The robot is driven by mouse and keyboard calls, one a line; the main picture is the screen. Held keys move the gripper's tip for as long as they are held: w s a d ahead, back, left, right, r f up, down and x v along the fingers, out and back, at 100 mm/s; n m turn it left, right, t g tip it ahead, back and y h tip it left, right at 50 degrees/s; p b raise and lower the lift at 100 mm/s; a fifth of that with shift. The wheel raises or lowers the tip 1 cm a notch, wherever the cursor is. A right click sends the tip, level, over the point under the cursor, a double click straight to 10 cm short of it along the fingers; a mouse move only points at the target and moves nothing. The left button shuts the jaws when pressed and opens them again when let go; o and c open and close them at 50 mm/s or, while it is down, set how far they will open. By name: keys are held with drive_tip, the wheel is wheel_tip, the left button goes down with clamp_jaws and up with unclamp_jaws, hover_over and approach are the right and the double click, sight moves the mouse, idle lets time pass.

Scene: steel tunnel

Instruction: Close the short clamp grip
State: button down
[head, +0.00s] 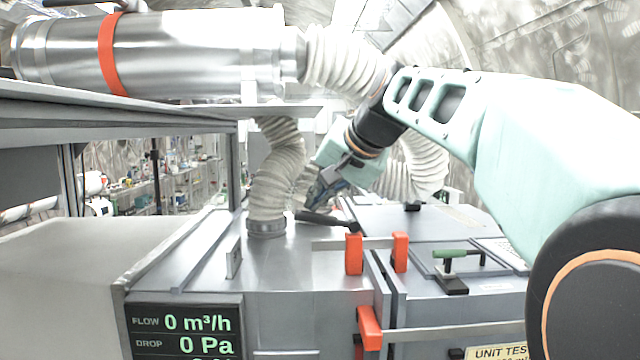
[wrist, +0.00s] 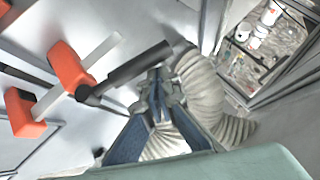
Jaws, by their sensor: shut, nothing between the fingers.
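A black clamp handle (head: 326,219) lies low over the top of the grey metal housing, beside the base of a ribbed hose. In the wrist view the black handle (wrist: 138,68) runs from a small pivot up to the right, near my fingertips. My gripper (head: 312,200) points down just above the handle; its fingers (wrist: 159,78) are shut with nothing between them. I cannot tell whether they touch the handle. A second clamp with a green grip (head: 452,254) sits on the lid at the right. Which of the two is the short one is not clear.
A metal bar with orange blocks (head: 354,254) crosses the lid seam close to the handle. The ribbed hose (head: 274,178) rises left of my gripper. A steel cylinder (head: 160,52) lies on a shelf above. A display (head: 185,330) reads zero flow.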

drive_tip(key=shift+a+f, duration=0.3)
drive_tip(key=shift+f, duration=0.1)
drive_tip(key=shift+d, duration=0.1)
drive_tip(key=shift+d+r, duration=0.1)
drive_tip(key=shift+d+r, duration=0.25)
drive_tip(key=shift+d, duration=0.45)
